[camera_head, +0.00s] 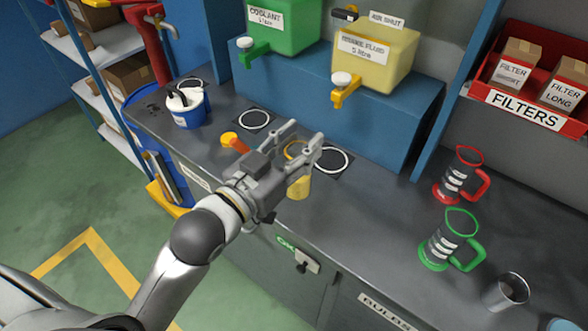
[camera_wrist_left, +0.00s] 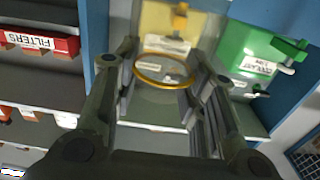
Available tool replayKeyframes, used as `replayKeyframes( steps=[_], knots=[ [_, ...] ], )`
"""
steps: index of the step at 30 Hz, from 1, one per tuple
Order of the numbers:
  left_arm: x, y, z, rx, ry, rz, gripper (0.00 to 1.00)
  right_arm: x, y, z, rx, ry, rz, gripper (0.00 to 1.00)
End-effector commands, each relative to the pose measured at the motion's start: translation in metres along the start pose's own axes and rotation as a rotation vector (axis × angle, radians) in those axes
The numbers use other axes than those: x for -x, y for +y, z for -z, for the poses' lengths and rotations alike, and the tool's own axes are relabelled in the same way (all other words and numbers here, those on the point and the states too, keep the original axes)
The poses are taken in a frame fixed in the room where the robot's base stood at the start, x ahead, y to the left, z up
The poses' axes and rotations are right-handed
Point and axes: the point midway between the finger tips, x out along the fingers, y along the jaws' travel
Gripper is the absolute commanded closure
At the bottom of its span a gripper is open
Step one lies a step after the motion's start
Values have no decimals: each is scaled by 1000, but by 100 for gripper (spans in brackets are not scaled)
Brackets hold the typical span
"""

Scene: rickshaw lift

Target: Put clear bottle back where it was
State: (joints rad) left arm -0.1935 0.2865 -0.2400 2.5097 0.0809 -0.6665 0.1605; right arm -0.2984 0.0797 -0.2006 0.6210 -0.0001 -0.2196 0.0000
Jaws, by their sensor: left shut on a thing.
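My left gripper (camera_head: 300,150) is shut on a clear jug with a yellow rim and yellow lower part (camera_head: 300,187), above or at the bench. In the left wrist view the jug's yellow rim and see-through inside (camera_wrist_left: 162,75) show between the fingers of the left gripper (camera_wrist_left: 172,75). Much of the jug is hidden by the gripper, and I cannot tell whether its base touches the bench. No other thing stands out clearly as a clear bottle. My right gripper is not in view.
White-ringed dark pads (camera_head: 331,160) lie on the bench (camera_head: 370,215). Yellow (camera_head: 375,62) and green (camera_head: 285,25) tap containers stand on a blue riser (camera_head: 400,110). Red (camera_head: 455,180) and green (camera_head: 447,245) jugs and a cup (camera_head: 506,291) stand right. A white-blue tub (camera_head: 187,110) stands left.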

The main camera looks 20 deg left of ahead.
Motion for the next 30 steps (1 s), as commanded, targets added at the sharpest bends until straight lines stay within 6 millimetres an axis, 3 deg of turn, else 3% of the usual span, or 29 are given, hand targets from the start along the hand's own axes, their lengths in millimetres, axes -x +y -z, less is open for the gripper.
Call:
replayKeyframes(
  steps=[1, 10, 22, 27, 30],
  knots=[
    [-4, -4, -7, -3, 8, 0, 100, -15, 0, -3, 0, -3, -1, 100],
    [-18, -18, -30, -3, 4, 0, 100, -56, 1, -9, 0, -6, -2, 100],
    [-41, -42, -65, 0, -2, 1, 100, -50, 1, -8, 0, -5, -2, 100],
    [-40, -40, -88, 0, -2, 1, 100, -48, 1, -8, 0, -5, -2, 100],
    [-40, -40, -92, 0, 1, 0, 100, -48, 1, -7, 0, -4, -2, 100]
  ],
)
